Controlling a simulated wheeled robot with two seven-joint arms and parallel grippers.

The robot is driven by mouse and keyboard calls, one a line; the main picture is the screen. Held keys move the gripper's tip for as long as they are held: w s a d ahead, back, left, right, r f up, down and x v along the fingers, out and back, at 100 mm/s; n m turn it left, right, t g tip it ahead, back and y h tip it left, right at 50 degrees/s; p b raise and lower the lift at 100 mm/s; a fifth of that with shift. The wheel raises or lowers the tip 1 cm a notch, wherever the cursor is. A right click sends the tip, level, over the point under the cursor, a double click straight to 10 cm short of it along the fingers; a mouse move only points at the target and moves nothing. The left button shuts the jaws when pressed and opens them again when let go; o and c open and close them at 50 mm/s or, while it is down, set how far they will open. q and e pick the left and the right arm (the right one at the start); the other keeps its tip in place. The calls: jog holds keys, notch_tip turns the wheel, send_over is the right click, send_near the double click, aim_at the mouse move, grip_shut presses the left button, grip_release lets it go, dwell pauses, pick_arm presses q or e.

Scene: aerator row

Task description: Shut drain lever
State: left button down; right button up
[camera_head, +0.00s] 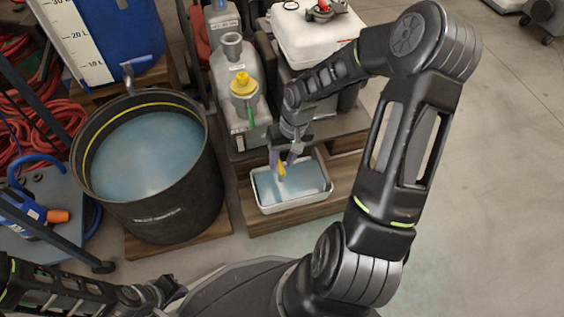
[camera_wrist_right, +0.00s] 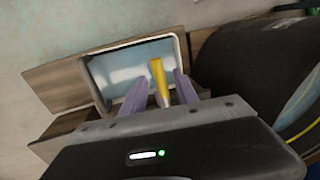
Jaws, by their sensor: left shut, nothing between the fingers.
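The yellow drain lever (camera_head: 281,170) shows above a shallow white-rimmed tray (camera_head: 298,202) of bluish liquid. In the right wrist view the lever (camera_wrist_right: 159,80) stands between the two purple fingers of my right gripper (camera_wrist_right: 162,90). The fingers are apart, with a gap beside the lever. In the head view my right gripper (camera_head: 284,163) reaches down from above, and it hides the valve that the lever sits on. My left gripper (camera_head: 172,290) is low at the left, far from the lever, shut and empty.
A large black tub (camera_head: 150,215) of bluish water stands left of the tray. Grey canisters (camera_head: 226,75), one with a yellow-capped bottle (camera_head: 243,86) before it, and a white container (camera_head: 312,38) stand behind. The floor at right is clear.

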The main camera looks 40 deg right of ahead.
jog(key=shift+f, duration=0.1)
jog(key=shift+c, duration=0.5)
grip_shut()
dwell(0.9)
